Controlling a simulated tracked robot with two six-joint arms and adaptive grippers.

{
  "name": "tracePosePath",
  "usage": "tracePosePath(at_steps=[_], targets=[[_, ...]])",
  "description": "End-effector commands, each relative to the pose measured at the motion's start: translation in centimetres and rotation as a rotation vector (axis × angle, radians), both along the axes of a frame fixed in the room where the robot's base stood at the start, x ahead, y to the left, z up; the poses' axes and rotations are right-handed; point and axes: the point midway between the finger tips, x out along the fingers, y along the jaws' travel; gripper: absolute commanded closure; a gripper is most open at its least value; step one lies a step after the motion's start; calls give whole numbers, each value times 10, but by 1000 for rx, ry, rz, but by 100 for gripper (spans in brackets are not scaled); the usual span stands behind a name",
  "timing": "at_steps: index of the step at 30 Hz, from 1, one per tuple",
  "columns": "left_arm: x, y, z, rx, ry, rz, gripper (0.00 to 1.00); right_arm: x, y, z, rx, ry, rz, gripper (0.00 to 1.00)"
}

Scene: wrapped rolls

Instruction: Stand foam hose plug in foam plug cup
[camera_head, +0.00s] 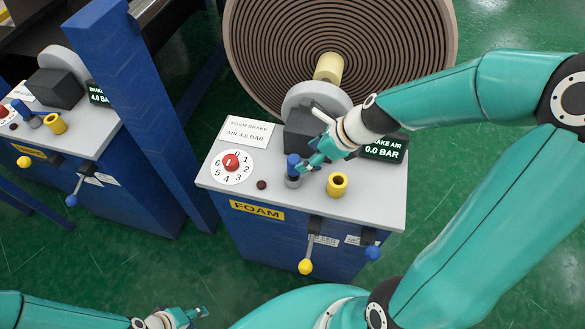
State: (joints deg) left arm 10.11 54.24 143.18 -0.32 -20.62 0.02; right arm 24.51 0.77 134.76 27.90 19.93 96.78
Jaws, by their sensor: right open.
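The foam hose plug (293,160) is blue and stands upright at a grey collar (292,181) on the grey top of the console marked FOAM. My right gripper (302,168) is open, with its fingers close beside the plug's upper part. Whether they touch it cannot be told. A yellow cup (337,185), apparently the foam plug cup, stands just right of the plug with its dark hole open and empty. My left gripper (196,315) is low at the bottom edge, away from the console; its finger opening is unclear.
A red dial (231,161) is left of the plug. A dark display (384,149) reads 0.0 BAR. Yellow (305,266) and blue (373,253) lever knobs stick out in front. A large roll (340,30) stands behind. A similar console (90,140) is at left.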

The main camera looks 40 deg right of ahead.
Motion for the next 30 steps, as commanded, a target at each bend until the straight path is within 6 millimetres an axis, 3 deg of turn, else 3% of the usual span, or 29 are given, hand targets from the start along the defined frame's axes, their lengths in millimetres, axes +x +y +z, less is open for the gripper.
tracePosePath(at_steps=[3,11,19,30], targets=[[0,0,-10,0,0,0,60,8,4,-19,1,1,-2,36],[0,0,-15,0,0,0,60,16,8,-31,0,-1,-4,36],[0,0,-34,0,0,0,60,33,17,-64,1,1,-2,36],[0,0,-36,0,0,0,60,38,19,-69,-1,-2,-5,38]])
